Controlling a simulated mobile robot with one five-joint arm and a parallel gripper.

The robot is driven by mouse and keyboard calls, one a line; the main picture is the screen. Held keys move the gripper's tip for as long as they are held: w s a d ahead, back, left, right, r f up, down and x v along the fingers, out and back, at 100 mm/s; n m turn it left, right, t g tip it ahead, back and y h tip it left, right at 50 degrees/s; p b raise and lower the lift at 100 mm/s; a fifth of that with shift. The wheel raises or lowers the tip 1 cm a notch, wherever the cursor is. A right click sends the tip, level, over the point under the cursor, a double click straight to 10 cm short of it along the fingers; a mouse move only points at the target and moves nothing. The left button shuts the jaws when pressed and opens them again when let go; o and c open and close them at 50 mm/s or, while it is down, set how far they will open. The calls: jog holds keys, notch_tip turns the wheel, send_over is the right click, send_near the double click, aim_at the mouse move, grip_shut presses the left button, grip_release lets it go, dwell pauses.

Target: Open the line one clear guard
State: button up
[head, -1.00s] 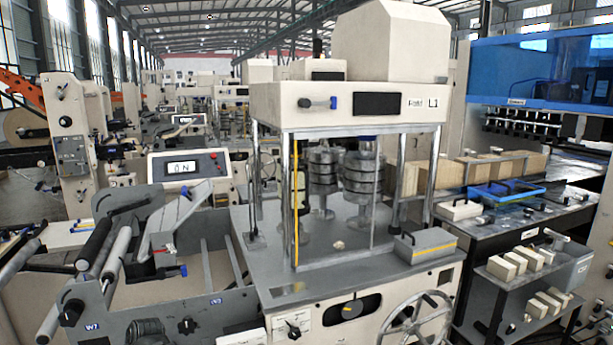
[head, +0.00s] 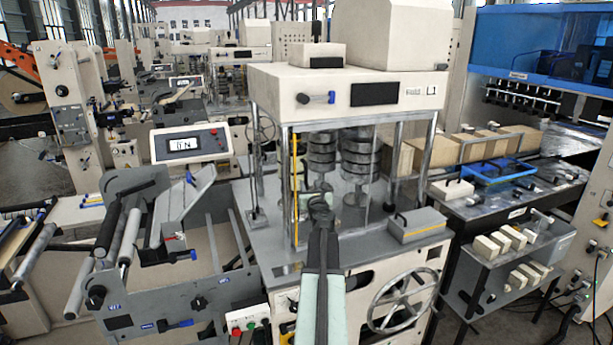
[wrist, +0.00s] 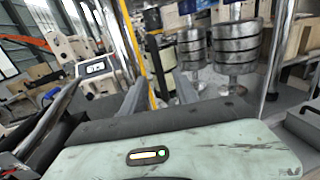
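The line one machine (head: 400,90), marked L1, stands in the middle of the head view. Its clear guard (head: 295,190) covers the front opening between the posts. I make it out mainly by a yellow upright strip at the left, which also shows in the wrist view (wrist: 132,42); the pane itself is hard to see. The guard looks closed. My gripper (head: 321,200) is in front of the opening, right of the yellow strip.
Stacked metal rollers (head: 358,160) stand behind the guard. A grey box with a handle (head: 417,225) sits on the machine's deck at right. A handwheel (head: 403,300) is below. A display panel (head: 190,145) and roller frame (head: 150,290) stand at left.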

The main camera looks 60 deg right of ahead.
aim_at(306, 178)
jog(key=x, duration=0.7)
jog(key=shift+w+d, duration=0.15)
jog(key=shift+w, duration=0.05)
grip_shut()
dwell(0.9)
